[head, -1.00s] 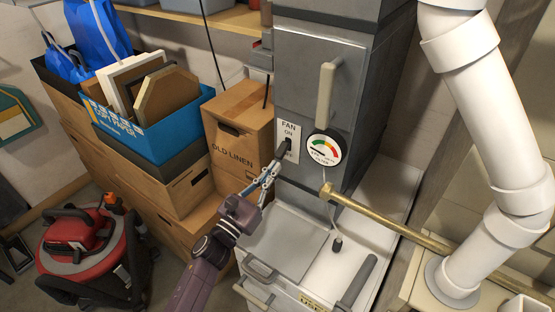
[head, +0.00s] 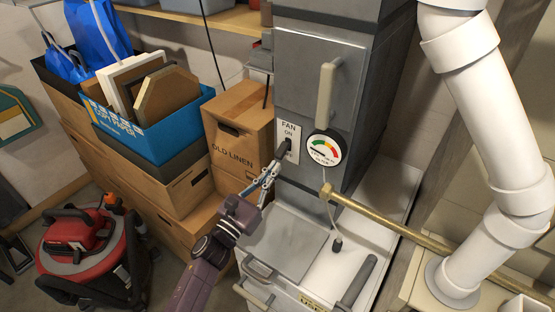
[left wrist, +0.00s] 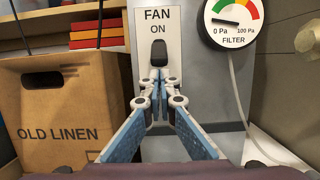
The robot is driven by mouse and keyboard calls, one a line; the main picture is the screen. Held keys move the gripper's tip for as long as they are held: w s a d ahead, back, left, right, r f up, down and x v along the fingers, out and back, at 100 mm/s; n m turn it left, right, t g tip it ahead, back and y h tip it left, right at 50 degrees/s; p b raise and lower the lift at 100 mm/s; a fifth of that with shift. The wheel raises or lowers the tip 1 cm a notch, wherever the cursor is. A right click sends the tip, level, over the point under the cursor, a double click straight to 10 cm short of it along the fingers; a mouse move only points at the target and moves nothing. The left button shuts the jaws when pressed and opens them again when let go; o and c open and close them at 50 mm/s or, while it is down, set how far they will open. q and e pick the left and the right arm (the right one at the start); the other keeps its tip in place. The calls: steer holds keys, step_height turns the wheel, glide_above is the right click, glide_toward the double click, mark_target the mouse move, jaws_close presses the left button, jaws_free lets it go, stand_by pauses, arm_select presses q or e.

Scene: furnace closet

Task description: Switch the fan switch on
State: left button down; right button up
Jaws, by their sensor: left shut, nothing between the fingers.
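The fan switch (head: 288,145) is a small black lever on a white plate (head: 289,129) marked FAN and ON, on the front of the grey furnace. In the left wrist view the black lever (left wrist: 158,53) shows just below the word ON. The plate's lower part is hidden there by my fingers. My left gripper (head: 277,166) is shut and empty, its fingertips just below the lever. In the left wrist view the left gripper (left wrist: 158,82) has its tips close under the lever; I cannot tell whether they touch it. My right gripper is not in view.
A round filter gauge (head: 324,148) is right of the switch plate. A brass pipe (head: 400,229) runs to the lower right, and a white duct (head: 490,110) stands at the right. Cardboard boxes (head: 238,125) stand close on the left. A red vacuum (head: 85,245) is on the floor.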

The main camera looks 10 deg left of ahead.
arm_select(q)
steer(key=shift+r, duration=0.15)
steer(key=shift+s+a+r+p, duration=0.15)
steer(key=shift+r+p, duration=0.95)
steer(key=shift+r, duration=0.55)
steer(key=shift+f+b, duration=0.6)
steer(key=shift+b, duration=0.3)
glide_toward(283, 146)
steer(key=shift+s, duration=1.25)
steer(key=shift+a+f, duration=0.4)
steer(key=shift+a, duration=0.05)
